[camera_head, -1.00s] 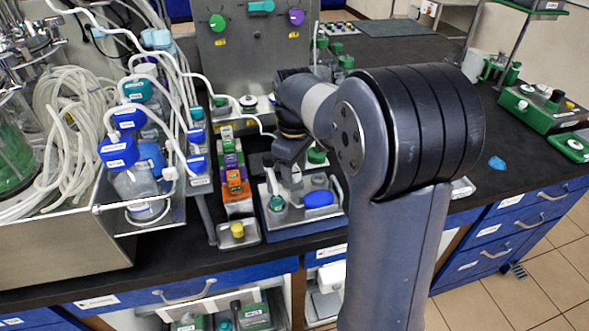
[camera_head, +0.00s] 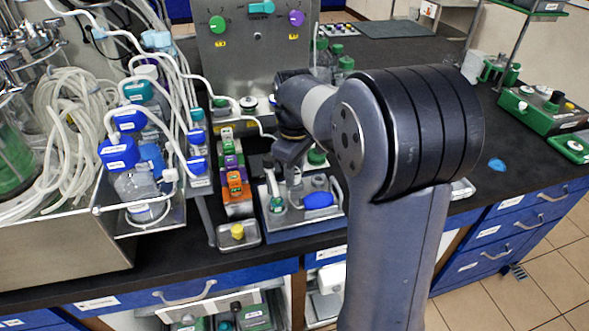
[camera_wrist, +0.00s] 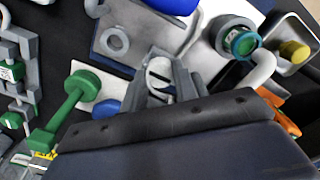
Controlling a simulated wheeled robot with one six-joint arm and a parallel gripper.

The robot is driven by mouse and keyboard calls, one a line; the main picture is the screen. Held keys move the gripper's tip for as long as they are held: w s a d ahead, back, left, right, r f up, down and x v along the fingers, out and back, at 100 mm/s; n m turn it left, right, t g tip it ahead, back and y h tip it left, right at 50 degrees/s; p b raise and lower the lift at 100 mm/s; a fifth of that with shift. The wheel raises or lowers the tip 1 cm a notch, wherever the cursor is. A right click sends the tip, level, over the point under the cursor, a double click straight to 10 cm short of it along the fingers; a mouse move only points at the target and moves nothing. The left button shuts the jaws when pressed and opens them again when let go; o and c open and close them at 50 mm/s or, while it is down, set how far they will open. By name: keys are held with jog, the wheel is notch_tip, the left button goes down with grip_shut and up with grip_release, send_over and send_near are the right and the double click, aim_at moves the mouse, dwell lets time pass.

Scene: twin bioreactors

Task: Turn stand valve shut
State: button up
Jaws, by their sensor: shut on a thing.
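In the head view, the small stand (camera_head: 290,222) with a blue base stands on the black bench, with a blue knob (camera_head: 318,201) on its plate. My gripper (camera_head: 293,172) reaches down over it, partly hidden by my arm. In the wrist view, my gripper (camera_wrist: 166,88) is shut on a pale rounded part (camera_wrist: 159,70) above the stand's plate (camera_wrist: 108,22), which I take to be the stand valve. The fingers hide most of it, so its turn angle cannot be read. A teal-capped fitting (camera_wrist: 240,42) is beside it on the right.
A tray with a yellow knob (camera_head: 237,231) and an orange-topped block (camera_head: 237,185) stand left of the stand. Bottles with blue caps (camera_head: 118,153) and hoses crowd further left. A green dumbbell-shaped part (camera_wrist: 72,110) is close to my gripper.

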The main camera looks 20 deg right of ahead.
jog(key=shift+r+m+p, duration=0.1)
jog(key=shift+m+p, duration=0.2)
jog(key=m+p, duration=0.2)
jog(key=m, duration=0.1)
jog(key=shift+m, duration=0.4)
jog(key=m+p, duration=0.2)
jog(key=m, duration=0.2)
jog(key=shift+m, duration=0.3)
jog(key=m+p, duration=0.1)
jog(key=m, duration=0.3)
jog(key=shift+p, duration=0.35)
jog(key=m+p, duration=0.1)
jog(key=m, duration=0.3)
jog(key=shift+m, duration=0.3)
jog(key=o, duration=1)
